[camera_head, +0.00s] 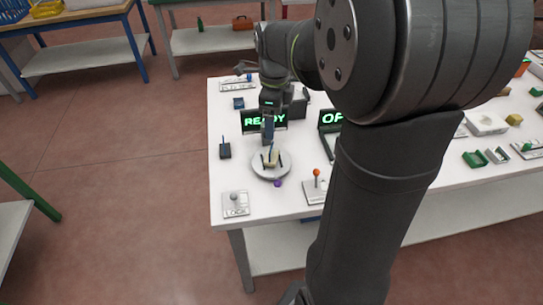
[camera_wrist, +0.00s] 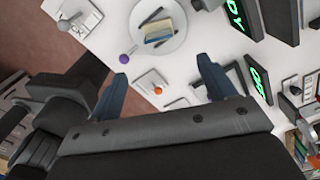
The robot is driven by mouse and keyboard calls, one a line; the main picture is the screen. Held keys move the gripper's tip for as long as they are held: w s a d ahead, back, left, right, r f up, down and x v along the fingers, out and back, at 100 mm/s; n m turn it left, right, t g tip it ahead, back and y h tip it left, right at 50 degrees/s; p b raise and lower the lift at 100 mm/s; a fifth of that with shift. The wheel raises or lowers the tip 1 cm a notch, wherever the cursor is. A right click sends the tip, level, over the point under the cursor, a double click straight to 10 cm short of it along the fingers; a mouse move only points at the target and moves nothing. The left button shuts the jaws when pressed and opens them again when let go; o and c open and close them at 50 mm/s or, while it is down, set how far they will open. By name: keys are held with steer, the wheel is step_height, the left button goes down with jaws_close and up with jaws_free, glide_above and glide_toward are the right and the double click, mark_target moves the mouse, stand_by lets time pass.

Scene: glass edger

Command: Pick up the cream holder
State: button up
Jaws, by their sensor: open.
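The cream holder (camera_head: 274,158) is a small pale block on a round white disc (camera_head: 257,171) near the front left of the white table. Something thin and blue stands at it, and dark prongs show beside it. In the wrist view the holder (camera_wrist: 157,27) lies near the top, on the disc (camera_wrist: 178,45), with a blue-grey part along one side. My gripper (camera_head: 268,139) is above and just behind the holder in the head view. In the wrist view my gripper (camera_wrist: 164,66) has its two blue fingers wide apart, with nothing between them. The holder is beyond the fingertips.
A READY screen (camera_head: 264,121) stands behind the disc, and a second lit screen (camera_head: 331,119) stands to its right. A purple ball (camera_head: 278,183) and an orange-knobbed lever (camera_head: 316,173) are in front. A LOCK switch (camera_head: 236,205) sits at the front left corner. My arm hides the table's middle.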

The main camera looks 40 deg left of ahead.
mark_target(271, 152)
step_height(271, 152, down, 8)
steer(key=f, duration=0.5)
steer(key=shift+s+a+f, duration=0.1)
steer(key=shift+s+a, duration=0.05)
steer(key=shift+a, duration=0.15)
steer(key=c, duration=1.2)
